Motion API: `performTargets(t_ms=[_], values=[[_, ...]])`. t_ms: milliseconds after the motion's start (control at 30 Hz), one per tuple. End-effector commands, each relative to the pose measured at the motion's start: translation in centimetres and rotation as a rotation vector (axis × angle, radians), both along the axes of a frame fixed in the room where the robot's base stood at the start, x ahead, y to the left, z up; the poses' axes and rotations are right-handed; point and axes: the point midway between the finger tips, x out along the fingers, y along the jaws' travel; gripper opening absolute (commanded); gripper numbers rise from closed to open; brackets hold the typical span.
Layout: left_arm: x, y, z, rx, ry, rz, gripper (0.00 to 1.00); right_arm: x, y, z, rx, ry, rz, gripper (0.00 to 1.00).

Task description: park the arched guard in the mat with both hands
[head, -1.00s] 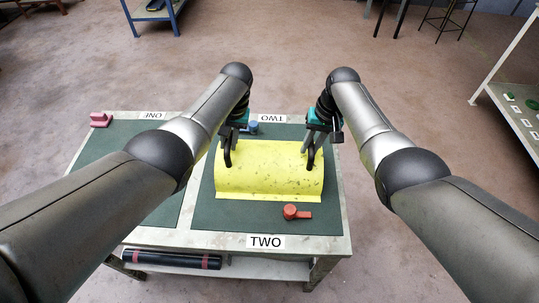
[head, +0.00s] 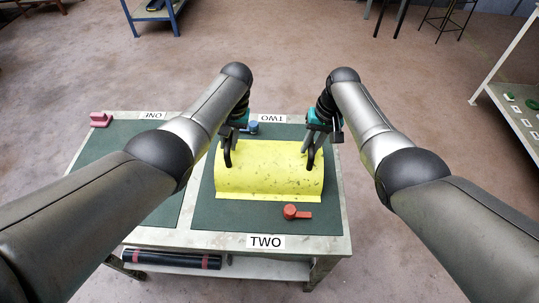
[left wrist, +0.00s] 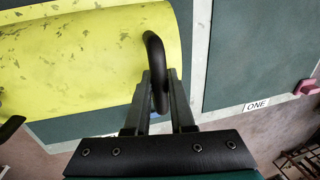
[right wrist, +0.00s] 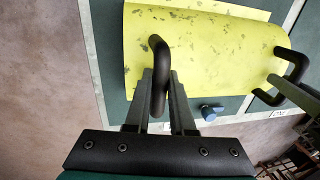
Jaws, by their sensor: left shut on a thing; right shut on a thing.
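The yellow arched guard (head: 268,172) lies on the dark green mat marked TWO (head: 230,218), between the red-handled valve and the blue knob. It has a black handle at each end. My left gripper (head: 229,140) is shut on the guard's left handle, which shows between the fingers in the left wrist view (left wrist: 154,62). My right gripper (head: 312,140) is shut on the right handle, seen in the right wrist view (right wrist: 158,70). I cannot tell whether the guard's underside fully touches the mat.
A red valve handle (head: 297,212) lies in front of the guard. A blue knob (head: 252,127) is behind it. Mat ONE (head: 120,150) is to the left, with a pink block (head: 101,119) at the table corner. A black roll (head: 172,259) lies on the lower shelf.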

Motion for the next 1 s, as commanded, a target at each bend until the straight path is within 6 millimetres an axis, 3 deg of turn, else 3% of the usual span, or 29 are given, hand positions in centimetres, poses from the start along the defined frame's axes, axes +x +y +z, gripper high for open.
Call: performTargets(t_ms=[367,1000], values=[[0.1,0.0,1.0,0.0,-0.003,-0.001,0.0,0.1,0.0,1.0,0.001,-0.002,0.001,0.0],[0.1,0.0,5.1,0.0,-0.004,-0.001,0.0,0.1,0.0,5.1,0.001,-0.003,0.0,0.0]])
